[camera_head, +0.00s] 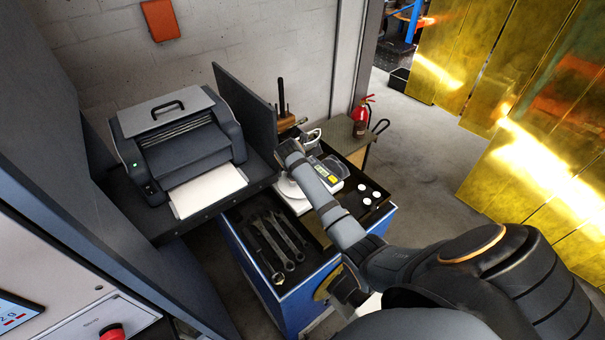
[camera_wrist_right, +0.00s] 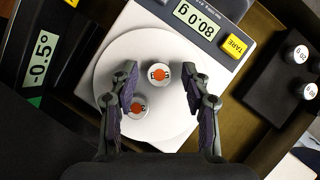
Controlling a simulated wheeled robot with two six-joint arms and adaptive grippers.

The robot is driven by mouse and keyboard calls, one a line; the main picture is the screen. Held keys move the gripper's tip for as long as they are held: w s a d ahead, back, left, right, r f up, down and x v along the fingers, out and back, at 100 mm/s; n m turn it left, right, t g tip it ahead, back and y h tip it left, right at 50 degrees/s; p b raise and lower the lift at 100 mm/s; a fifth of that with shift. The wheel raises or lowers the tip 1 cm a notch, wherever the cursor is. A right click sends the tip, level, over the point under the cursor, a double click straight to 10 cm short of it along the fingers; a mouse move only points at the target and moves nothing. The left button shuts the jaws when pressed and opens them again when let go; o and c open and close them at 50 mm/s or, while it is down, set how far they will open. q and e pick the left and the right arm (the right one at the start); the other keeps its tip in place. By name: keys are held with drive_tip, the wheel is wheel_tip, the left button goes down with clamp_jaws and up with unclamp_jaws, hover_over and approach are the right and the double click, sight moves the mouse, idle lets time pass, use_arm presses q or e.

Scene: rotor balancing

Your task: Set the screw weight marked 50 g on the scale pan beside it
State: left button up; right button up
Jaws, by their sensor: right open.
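The kitchen-type scale shows in the right wrist view (camera_wrist_right: 206,52), with its display reading 80.0 g upside down. One weight (camera_wrist_right: 158,74) stands between the fingertips of my right gripper (camera_wrist_right: 160,82), with a gap on both sides. The other weight (camera_wrist_right: 137,106) stands by the left finger. I cannot read the marks on them surely. My right gripper is open above the pan. In the head view the scale (camera_head: 335,169) is partly hidden by my right arm. My left gripper is not in view.
More white weights (camera_wrist_right: 297,53) stand on a black block at right in the wrist view. A device reading -0.5° (camera_wrist_right: 40,60) lies left of the scale. The head view shows a drawer of wrenches (camera_head: 275,240), a printer (camera_head: 180,140) and a dark upright panel (camera_head: 245,110).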

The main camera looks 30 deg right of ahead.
drive_tip(key=shift+r, duration=0.1)
drive_tip(key=b+v, duration=0.3)
drive_tip(key=v, duration=0.9)
drive_tip(key=shift+r, duration=0.1)
